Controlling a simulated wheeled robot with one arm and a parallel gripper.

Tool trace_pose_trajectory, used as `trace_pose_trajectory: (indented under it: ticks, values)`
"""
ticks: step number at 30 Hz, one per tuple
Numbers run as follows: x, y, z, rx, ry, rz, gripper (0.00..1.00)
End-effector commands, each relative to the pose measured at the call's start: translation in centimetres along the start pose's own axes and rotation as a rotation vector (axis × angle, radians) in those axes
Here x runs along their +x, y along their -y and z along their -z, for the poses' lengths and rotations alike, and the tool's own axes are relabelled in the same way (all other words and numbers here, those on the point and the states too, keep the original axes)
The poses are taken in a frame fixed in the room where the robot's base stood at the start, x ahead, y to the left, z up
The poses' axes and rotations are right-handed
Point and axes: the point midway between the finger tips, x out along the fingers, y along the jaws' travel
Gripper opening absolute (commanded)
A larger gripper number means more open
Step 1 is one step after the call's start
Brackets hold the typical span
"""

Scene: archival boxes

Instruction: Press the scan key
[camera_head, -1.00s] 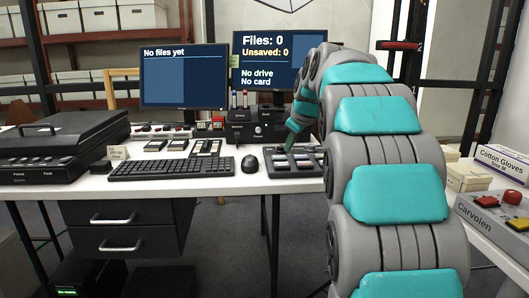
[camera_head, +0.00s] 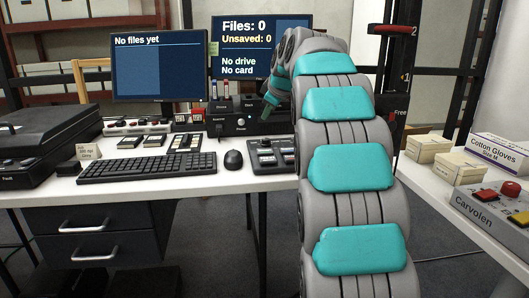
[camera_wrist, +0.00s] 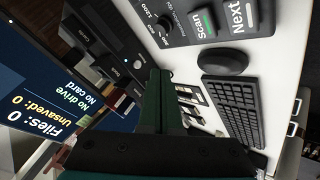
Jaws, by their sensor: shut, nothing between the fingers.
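The scan key (camera_wrist: 204,24) has green on it and the word "Scan" in the wrist view, next to a key marked "Next" (camera_wrist: 240,16). Both are on a dark control panel (camera_wrist: 180,45) that also has a knob. In the head view this panel (camera_head: 262,160) lies on the white desk, right of the mouse, partly behind my arm. My gripper (camera_head: 268,112) is shut and empty, above and behind the panel, in front of a black drive box. In the wrist view its closed fingers (camera_wrist: 160,75) are apart from the scan key.
The black drive box (camera_head: 225,124) stands behind the panel, below the right monitor (camera_head: 240,50), which reads "Files: 0". The mouse (camera_head: 233,160) and keyboard (camera_head: 150,167) lie to the left. A side table at right holds boxes and a Carvolen unit (camera_head: 485,205).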

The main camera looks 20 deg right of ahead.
Motion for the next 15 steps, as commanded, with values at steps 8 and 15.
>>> trace_pose_trajectory:
  ticks: [8,15]
  values:
    - [1.9,1.4,-1.4,0.000,0.001,0.000,0.00]
    - [4.2,3.1,-3.1,0.000,0.002,0.000,0.00]
